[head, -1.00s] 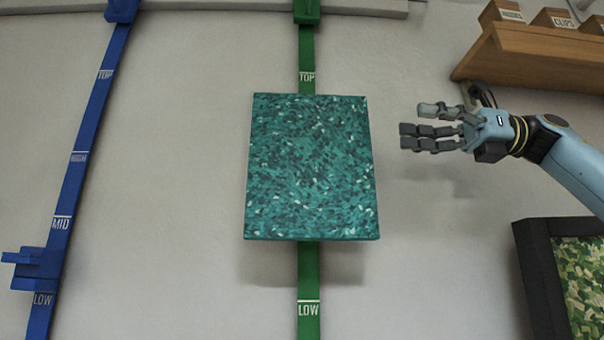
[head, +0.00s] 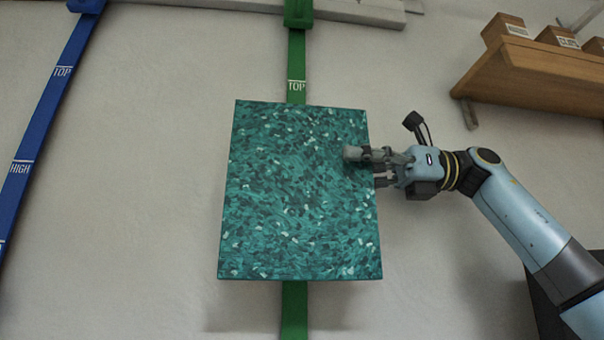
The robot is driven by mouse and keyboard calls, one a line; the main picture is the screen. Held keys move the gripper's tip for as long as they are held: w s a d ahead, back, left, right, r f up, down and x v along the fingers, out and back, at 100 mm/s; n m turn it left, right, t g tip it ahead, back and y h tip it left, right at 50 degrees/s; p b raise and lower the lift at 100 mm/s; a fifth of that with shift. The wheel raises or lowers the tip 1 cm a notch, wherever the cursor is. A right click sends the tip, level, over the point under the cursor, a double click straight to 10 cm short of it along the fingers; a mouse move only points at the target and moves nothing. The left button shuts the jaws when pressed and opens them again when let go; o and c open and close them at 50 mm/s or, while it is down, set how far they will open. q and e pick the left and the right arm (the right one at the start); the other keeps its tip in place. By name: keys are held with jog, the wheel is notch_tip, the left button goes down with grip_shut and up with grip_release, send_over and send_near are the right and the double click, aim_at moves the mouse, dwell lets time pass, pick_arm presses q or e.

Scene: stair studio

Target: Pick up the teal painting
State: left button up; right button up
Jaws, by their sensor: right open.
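The teal painting (head: 290,200) is a mottled canvas hanging in front of the green vertical strap (head: 295,306) on the wall. My right gripper (head: 362,160) is at the painting's right edge, in its upper half. One finger lies over the front face; the other fingers reach to the edge and their tips are hidden behind the canvas. The gripper is open around the edge; I cannot tell whether any finger touches the painting. My left gripper is not in view.
A blue strap (head: 40,115) marked TOP and HIGH runs down the wall at left. A wooden shelf (head: 530,80) with small boxes is at upper right, above my right arm. A dark frame (head: 545,300) shows partly at lower right.

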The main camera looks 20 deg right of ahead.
jog(key=shift+x, duration=1.25)
jog(key=shift+a, duration=0.15)
jog(key=shift+d, duration=0.2)
jog(key=shift+c, duration=1.2)
jog(key=shift+a, duration=0.1)
jog(key=c, duration=0.9)
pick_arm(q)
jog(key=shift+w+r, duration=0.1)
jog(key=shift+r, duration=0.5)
pick_arm(e)
jog(key=shift+s+r, duration=0.1)
jog(key=shift+s, duration=0.05)
grip_shut()
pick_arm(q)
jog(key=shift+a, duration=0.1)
pick_arm(e)
jog(key=shift+r, duration=0.1)
